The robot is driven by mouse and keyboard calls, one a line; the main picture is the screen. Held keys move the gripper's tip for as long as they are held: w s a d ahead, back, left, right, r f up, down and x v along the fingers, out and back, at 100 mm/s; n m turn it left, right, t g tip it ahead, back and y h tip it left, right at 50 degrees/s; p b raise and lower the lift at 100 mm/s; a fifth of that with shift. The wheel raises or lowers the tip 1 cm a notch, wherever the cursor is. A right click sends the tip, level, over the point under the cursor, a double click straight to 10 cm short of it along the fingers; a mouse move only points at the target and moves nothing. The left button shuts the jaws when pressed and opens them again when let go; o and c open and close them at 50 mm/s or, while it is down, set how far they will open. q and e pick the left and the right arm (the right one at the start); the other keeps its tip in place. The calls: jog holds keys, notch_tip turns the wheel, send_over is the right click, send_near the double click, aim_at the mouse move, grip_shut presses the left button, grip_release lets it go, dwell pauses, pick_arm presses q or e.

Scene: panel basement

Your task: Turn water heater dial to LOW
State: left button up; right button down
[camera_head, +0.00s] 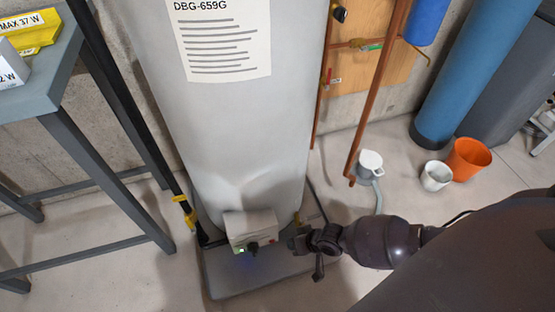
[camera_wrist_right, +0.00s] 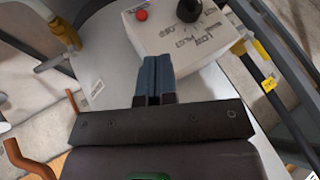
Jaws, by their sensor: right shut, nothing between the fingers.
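The grey water heater tank (camera_head: 240,130) stands upright on a low base in the head view. Its pale control box (camera_head: 250,226) sits low on the tank front, with a dark dial (camera_head: 253,247) on its face. In the right wrist view the black dial (camera_wrist_right: 188,10) is at the top edge, partly cut off. LOW and PILOT markings and a red button (camera_wrist_right: 141,14) show on the box (camera_wrist_right: 165,38). My right gripper (camera_head: 293,243) is just right of the box. Its blue-grey fingers (camera_wrist_right: 155,78) are together and empty, apart from the dial. My left gripper is not in view.
A grey metal table (camera_head: 60,75) with boxes on it stands at the left. Copper pipes (camera_head: 378,85) rise right of the tank. An orange bucket (camera_head: 468,158) and a white bucket (camera_head: 436,176) are on the floor at the right. A black pipe with yellow fittings (camera_head: 187,210) runs left of the box.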

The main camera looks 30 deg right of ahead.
aim_at(258, 248)
pick_arm(q)
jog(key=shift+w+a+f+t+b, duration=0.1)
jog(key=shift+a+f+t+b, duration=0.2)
jog(key=shift+b, duration=0.6)
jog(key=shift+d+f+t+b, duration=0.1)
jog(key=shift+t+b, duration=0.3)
jog(key=shift+b, duration=0.5)
pick_arm(e)
jog(key=shift+w+a+f, duration=1)
jog(key=shift+a+f, duration=0.1)
jog(key=shift+a, duration=0.15)
jog(key=shift+w+a+f, duration=1.05)
jog(key=shift+a, duration=0.15)
jog(key=shift+w+a+f, duration=1)
jog(key=shift+a+f, duration=0.1)
jog(key=shift+a, duration=0.15)
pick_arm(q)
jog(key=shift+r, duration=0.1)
